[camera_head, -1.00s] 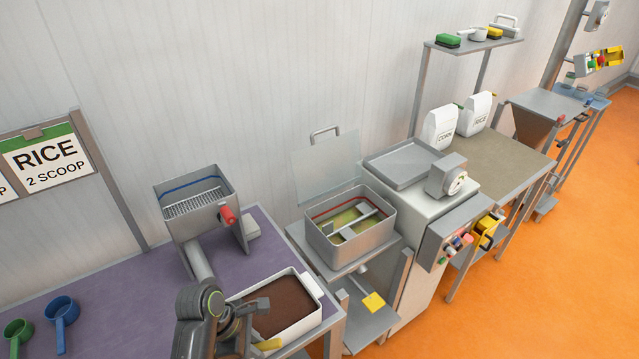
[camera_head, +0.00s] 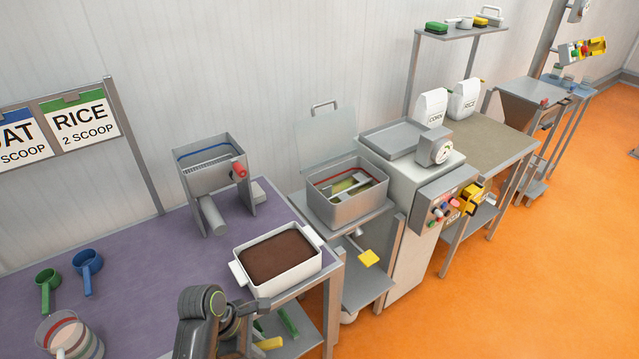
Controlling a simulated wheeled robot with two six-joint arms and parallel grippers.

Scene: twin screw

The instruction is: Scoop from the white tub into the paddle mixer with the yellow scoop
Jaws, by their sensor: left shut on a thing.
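The white tub (camera_head: 236,272), filled with a brown material, stands at the right end of the purple table. The paddle mixer (camera_head: 343,214) is an open grey metal box with a red line inside and paddles over a yellowish content; it stands to the right of the tub. My left gripper (camera_head: 254,326) is at the bottom of the picture, in front of and below the tub, apart from it. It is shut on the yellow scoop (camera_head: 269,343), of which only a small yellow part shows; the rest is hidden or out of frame. My right gripper is out of view.
A grey bin with a red knob (camera_head: 239,170) stands behind the tub. Blue (camera_head: 88,262) and green (camera_head: 47,279) scoops and a clear striped container (camera_head: 68,338) are at the left. A clear raised lid (camera_head: 325,135) stands behind the mixer. The purple table's middle (camera_head: 150,270) is clear.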

